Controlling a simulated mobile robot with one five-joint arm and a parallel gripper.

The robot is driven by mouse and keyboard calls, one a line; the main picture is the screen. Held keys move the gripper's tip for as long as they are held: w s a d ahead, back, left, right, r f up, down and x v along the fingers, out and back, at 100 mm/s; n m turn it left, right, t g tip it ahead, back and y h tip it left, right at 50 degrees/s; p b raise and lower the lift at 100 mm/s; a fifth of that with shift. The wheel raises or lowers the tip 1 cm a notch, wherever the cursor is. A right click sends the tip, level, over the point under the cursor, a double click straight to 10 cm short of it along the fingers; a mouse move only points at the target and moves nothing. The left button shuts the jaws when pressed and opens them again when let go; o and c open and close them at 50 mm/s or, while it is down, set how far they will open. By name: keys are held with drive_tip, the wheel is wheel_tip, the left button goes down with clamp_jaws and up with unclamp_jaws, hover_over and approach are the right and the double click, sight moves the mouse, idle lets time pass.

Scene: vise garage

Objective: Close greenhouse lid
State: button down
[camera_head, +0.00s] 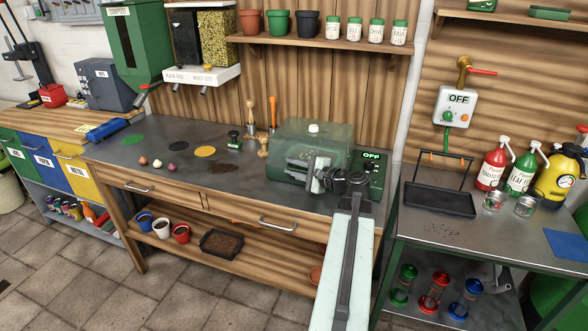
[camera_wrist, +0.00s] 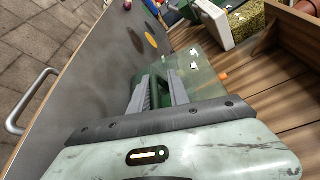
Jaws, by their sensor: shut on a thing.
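The greenhouse stands at the right end of the workbench. Its clear green lid (camera_head: 290,135) has a white knob on top and appears over the dark green base (camera_head: 285,172). Beside it is a green control box (camera_head: 372,172) with a display reading OFF. My gripper (camera_head: 317,176) is at the front of the greenhouse, shut on a green part of the lid. In the wrist view my gripper (camera_wrist: 166,88) has this green part between its grey fingers, with the clear lid (camera_wrist: 208,78) beyond. My gripper and wrist hide part of the front edge, so any gap there cannot be told.
The metal bench top (camera_head: 180,165) left of the greenhouse holds small bulbs, coloured patches and hand tools. A shelf (camera_head: 325,44) with pots and labelled jars hangs above. A black tray (camera_head: 440,200) and spray bottles stand on the right table.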

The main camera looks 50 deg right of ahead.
drive_tip(key=shift+s+a+f, duration=0.1)
drive_tip(key=shift+f, duration=0.35)
drive_tip(key=c, duration=1.5)
unclamp_jaws()
drive_tip(key=shift+f, duration=0.1)
drive_tip(key=s, duration=0.2)
drive_tip(key=s+r+p, duration=0.1)
drive_tip(key=s, duration=0.4)
drive_tip(key=shift+s+r, duration=0.3)
